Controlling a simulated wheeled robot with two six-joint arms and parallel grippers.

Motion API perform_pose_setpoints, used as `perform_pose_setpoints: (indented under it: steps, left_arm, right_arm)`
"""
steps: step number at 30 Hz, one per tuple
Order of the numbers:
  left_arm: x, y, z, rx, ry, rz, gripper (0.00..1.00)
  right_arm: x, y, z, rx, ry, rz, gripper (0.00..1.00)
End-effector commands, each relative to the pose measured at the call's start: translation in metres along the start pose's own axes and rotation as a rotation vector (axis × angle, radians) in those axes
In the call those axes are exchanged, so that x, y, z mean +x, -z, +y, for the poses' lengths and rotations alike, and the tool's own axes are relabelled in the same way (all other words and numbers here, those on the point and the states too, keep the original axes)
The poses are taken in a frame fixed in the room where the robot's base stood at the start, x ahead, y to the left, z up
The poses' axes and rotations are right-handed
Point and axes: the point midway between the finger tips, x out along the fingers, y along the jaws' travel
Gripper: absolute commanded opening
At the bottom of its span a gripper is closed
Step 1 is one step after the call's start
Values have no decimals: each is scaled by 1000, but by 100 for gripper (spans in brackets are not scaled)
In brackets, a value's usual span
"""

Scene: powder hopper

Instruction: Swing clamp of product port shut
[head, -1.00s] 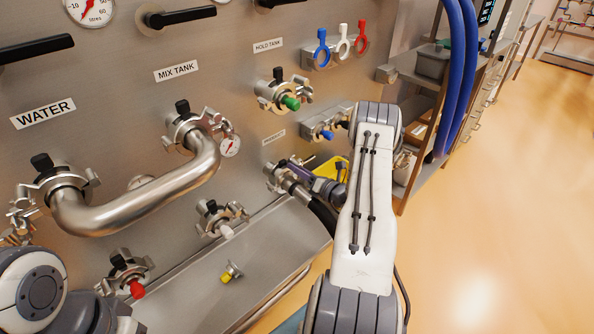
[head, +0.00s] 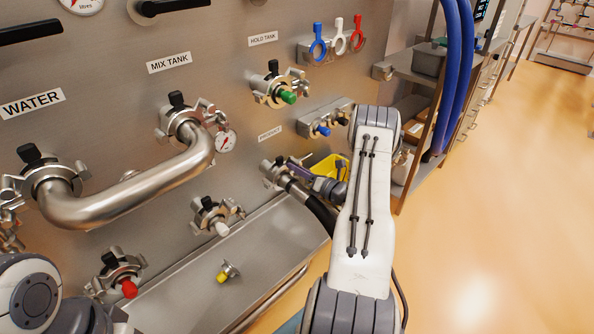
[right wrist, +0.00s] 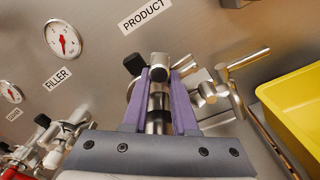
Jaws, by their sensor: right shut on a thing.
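In the right wrist view, the purple fingers of my right gripper (right wrist: 160,82) are shut on a metal part of the clamp (right wrist: 159,66), under the PRODUCT label. A black knob (right wrist: 133,64) stands left of the fingers. Metal bar handles (right wrist: 208,92) stick out to the right. Whether the clamp halves meet is hidden. My left gripper is out of view.
A yellow bin (right wrist: 295,105) is close on the right of the port. The hold tank port (head: 275,90) with a green plug is above. A bent steel pipe (head: 130,195) crosses the panel on the left. A shelf (head: 415,150) and blue hoses (head: 455,80) stand right.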

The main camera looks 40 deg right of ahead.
Motion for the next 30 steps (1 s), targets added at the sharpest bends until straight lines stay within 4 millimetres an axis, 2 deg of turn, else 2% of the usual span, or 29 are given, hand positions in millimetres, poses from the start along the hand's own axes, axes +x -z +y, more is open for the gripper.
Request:
perform_pose_setpoints:
  steps: [1,9,10,12,17,24,30]
  left_arm:
    - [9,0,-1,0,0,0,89]
    - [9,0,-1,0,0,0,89]
    - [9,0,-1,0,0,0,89]
    - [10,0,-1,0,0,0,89]
    - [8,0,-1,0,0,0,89]
    - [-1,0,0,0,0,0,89]
    - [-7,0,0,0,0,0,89]
  right_arm:
    - [7,-10,-13,-39,14,-33,0]
    - [7,-8,-16,-38,21,-25,0]
    - [7,-8,-16,-38,21,-25,35]
    - [7,-7,-17,-37,21,-25,55]
    - [1,-7,-18,-36,24,-25,55]
    - [-46,-8,-21,-29,35,-30,55]
    - [-77,-6,-16,-27,28,-27,55]
